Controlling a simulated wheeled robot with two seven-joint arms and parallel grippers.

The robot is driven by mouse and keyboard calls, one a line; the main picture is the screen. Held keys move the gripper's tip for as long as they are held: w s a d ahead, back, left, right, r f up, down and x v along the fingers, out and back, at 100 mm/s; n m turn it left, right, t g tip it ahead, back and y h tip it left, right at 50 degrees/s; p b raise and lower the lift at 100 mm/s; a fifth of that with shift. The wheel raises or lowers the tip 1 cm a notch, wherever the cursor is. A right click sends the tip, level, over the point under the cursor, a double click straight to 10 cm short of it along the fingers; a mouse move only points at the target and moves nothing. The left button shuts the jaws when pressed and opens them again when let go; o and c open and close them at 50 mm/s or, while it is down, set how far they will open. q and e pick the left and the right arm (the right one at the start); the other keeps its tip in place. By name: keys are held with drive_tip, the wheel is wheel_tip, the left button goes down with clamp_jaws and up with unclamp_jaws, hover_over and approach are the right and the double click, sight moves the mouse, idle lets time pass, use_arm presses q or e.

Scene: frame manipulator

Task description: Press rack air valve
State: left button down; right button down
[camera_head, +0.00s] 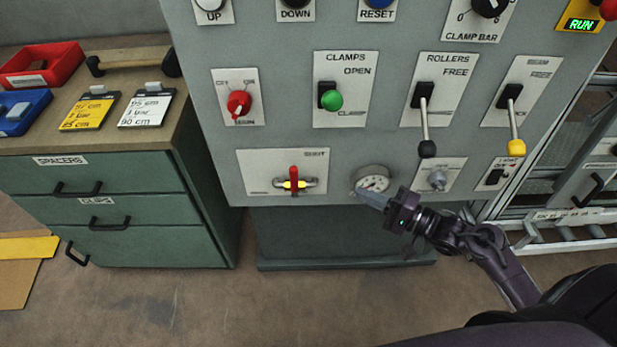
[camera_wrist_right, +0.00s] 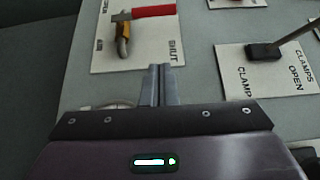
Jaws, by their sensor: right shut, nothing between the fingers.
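The air valve (camera_head: 293,184) sits on a white plate (camera_head: 258,178) low on the grey panel. Its red handle stands upright across a brass and silver body, with "SHUT" printed above it. In the right wrist view the valve body (camera_wrist_right: 123,38), the red handle (camera_wrist_right: 152,12) and the "AIR" and "SHUT" lettering show ahead of the fingers. My right gripper (camera_head: 364,194) is shut and empty, in front of the round gauge (camera_head: 372,178), right of the valve and apart from it. Its closed fingertips (camera_wrist_right: 161,70) point toward the valve plate. My left gripper is not in view.
A drawer cabinet (camera_head: 110,205) with trays on top stands left. The space directly before the valve is clear.

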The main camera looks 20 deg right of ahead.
sight(294, 184)
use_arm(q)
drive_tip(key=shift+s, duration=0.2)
use_arm(e)
drive_tip(key=s+a+x, duration=0.1)
drive_tip(key=a+x, duration=0.1)
drive_tip(key=x, duration=1)
drive_tip(key=shift+a, duration=0.35)
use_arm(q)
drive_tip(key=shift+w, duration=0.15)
use_arm(e)
drive_tip(key=shift+s, duration=0.15)
